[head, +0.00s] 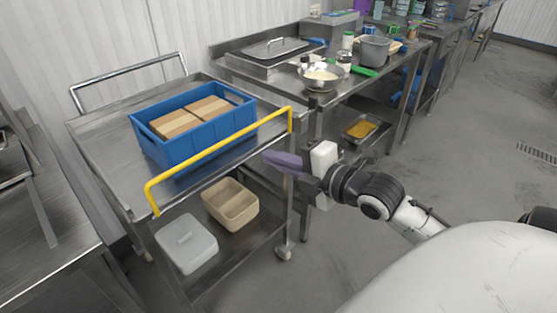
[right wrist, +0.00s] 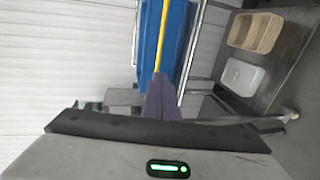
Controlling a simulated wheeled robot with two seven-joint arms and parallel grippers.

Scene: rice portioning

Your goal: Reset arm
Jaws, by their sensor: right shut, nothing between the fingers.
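My right gripper (head: 284,161), with dark purple fingers, is shut and empty. In the head view it hangs in the air just right of the metal cart (head: 88,140), near the yellow handle bar (head: 222,155). In the right wrist view the shut fingers (right wrist: 160,98) point towards the yellow bar (right wrist: 164,40). My left gripper is not in view.
A blue crate (head: 187,150) with brown boxes (head: 178,122) stands on the cart's top. A beige container (head: 231,212) and a white lidded box (head: 186,246) sit on its lower shelf. A steel counter with a bowl (head: 320,85) stands behind. Floor at right is open.

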